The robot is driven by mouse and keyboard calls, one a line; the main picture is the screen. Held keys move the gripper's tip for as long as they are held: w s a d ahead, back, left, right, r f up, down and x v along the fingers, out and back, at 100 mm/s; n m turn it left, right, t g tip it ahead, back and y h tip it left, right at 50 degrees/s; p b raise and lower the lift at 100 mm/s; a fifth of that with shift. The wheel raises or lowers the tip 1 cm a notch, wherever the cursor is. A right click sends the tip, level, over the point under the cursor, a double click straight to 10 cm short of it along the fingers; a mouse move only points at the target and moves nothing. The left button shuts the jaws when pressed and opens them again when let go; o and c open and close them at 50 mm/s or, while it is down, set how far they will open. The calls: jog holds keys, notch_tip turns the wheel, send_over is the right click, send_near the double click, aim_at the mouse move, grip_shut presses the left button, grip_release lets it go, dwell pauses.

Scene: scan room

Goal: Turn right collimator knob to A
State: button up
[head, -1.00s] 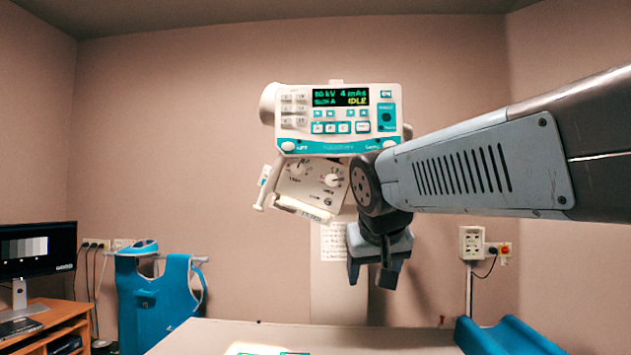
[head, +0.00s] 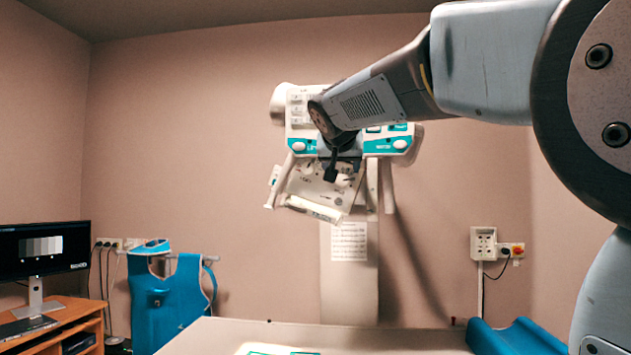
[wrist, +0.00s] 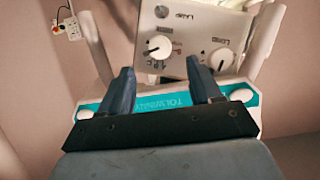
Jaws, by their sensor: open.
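The tilted white collimator panel (head: 318,192) hangs below the console in the head view, partly covered by my gripper (head: 330,172). The wrist view shows its face (wrist: 195,30) turned over, with two round white knobs. The wrist view's left knob (wrist: 158,47), with small marks around it, seems to be the right collimator knob. It appears between and beyond the open fingertips of my gripper (wrist: 160,70), not held. The other knob (wrist: 220,61) is beside the right finger. The letter the knob points at is too small to read.
The white and teal console (head: 300,125) is partly behind my arm. White handles (head: 372,187) hang beside the panel. A pale table (head: 400,338) lies below, with a blue support (head: 515,338) at its right. A blue apron (head: 170,300) stands left.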

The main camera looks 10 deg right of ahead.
aim_at(343, 180)
jog(key=x, duration=0.8)
jog(key=shift+w, duration=0.15)
jog(key=shift+d, duration=0.1)
jog(key=c, duration=1)
